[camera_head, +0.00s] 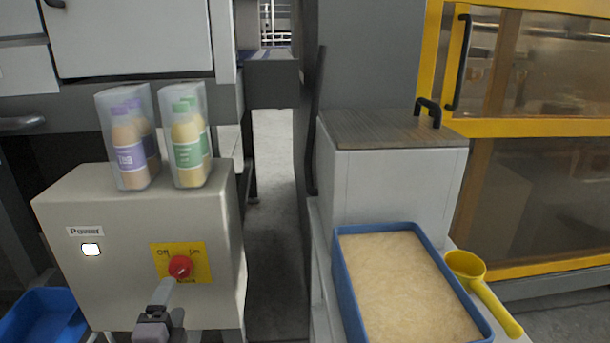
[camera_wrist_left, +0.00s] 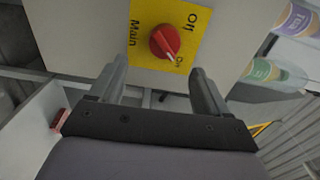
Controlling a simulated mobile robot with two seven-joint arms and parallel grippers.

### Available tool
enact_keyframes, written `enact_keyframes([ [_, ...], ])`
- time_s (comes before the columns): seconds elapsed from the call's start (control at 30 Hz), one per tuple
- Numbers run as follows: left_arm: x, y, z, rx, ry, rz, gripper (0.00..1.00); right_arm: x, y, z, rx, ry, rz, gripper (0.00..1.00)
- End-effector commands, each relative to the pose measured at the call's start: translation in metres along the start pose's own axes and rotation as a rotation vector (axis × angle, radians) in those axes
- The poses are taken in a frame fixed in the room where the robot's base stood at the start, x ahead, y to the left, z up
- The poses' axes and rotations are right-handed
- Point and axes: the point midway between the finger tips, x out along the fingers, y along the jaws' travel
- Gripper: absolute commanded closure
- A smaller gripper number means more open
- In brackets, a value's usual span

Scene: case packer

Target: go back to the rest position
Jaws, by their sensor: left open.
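My left gripper (camera_head: 165,300) is at the bottom of the head view, in front of a grey power box (camera_head: 120,225). The box carries a red rotary knob (camera_head: 180,267) on a yellow plate marked Off, On and Main. In the left wrist view the two fingers of my left gripper (camera_wrist_left: 163,82) are spread apart with nothing between them. The red knob (camera_wrist_left: 164,41) shows just beyond the fingertips, apart from them, its pointer towards On. My right gripper is not in view.
A blue tray (camera_head: 341,270) of pale material and a yellow scoop (camera_head: 466,264) are at right. A blue bin (camera_head: 45,318) is at lower left. A floor gap (camera_head: 275,190) lies between.

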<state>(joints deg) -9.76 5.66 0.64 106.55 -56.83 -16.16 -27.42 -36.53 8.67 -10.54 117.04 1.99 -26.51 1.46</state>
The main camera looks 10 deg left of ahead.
Motion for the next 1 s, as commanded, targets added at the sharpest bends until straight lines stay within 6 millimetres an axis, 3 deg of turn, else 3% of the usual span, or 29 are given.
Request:
enact_keyframes([
  [0.17, -0.031, 0.039, -0.011, -0.261, 0.026, 0.134, 0.23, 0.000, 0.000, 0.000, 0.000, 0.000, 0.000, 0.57],
  [0.27, -0.063, 0.071, -0.024, -0.502, 0.029, 0.268, 0.23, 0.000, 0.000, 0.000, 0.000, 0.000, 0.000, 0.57],
  [0.5, -0.157, 0.135, -0.062, -1.091, -0.056, 0.636, 0.23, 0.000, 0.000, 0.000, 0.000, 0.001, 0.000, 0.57],
  [0.63, -0.217, 0.157, -0.086, -1.397, -0.163, 0.856, 0.23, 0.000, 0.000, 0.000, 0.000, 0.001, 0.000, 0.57],
  [0.7, -0.208, 0.119, -0.083, -1.373, -0.149, 0.823, 0.23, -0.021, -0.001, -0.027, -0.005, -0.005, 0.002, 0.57],
  [0.9, -0.210, 0.075, -0.079, -1.359, -0.151, 0.812, 0.23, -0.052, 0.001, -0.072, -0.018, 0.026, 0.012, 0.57],
  [1.0, -0.211, 0.054, -0.076, -1.353, -0.152, 0.806, 0.23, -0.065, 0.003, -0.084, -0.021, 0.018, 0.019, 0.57],
])
